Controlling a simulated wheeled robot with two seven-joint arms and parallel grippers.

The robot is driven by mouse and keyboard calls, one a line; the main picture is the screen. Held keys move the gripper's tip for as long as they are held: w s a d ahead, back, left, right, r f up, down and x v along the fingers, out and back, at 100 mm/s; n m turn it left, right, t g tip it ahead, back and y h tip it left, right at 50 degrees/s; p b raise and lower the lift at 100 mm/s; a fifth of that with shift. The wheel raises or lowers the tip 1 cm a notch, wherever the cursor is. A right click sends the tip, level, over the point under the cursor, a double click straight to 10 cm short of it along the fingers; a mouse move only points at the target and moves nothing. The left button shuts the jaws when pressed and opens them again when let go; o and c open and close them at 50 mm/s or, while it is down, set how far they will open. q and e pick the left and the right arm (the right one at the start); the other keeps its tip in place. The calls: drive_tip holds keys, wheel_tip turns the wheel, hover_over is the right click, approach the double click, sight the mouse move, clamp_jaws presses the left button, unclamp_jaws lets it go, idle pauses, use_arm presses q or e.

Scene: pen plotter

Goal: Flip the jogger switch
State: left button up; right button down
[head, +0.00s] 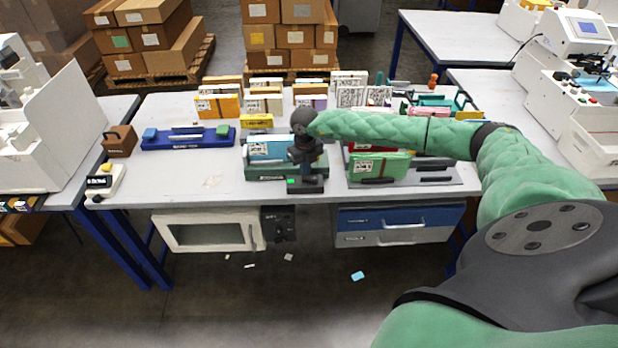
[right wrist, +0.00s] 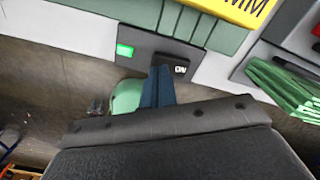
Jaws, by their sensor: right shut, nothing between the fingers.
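The jogger is a green holder (head: 262,173) with papers in it, at the front middle of the table in the head view. Its dark switch box (head: 312,187) sits at its front right corner, with a lit green lamp (right wrist: 125,50) and a white "ON" label (right wrist: 180,69) in the right wrist view. My right gripper (head: 308,174) is shut and empty and points down over this box. In the right wrist view its blue fingers (right wrist: 160,86) overlap the box beside the label. The switch lever is not distinguishable, and contact cannot be told. My left gripper is not in view.
A blue tray (head: 170,142) and a small white device (head: 104,184) stand on the left of the table (head: 150,190). Green packs (head: 380,168) lie on a grey tray to the right. Several upright paper stacks fill the back. The front left tabletop is mostly clear.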

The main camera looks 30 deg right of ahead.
drive_tip(key=shift+f+b, duration=0.7)
drive_tip(key=shift+f, duration=0.25)
idle(0.6)
drive_tip(key=shift+s, duration=0.1)
drive_tip(key=shift+r+p, duration=0.95)
drive_tip(key=shift+r, duration=2.6)
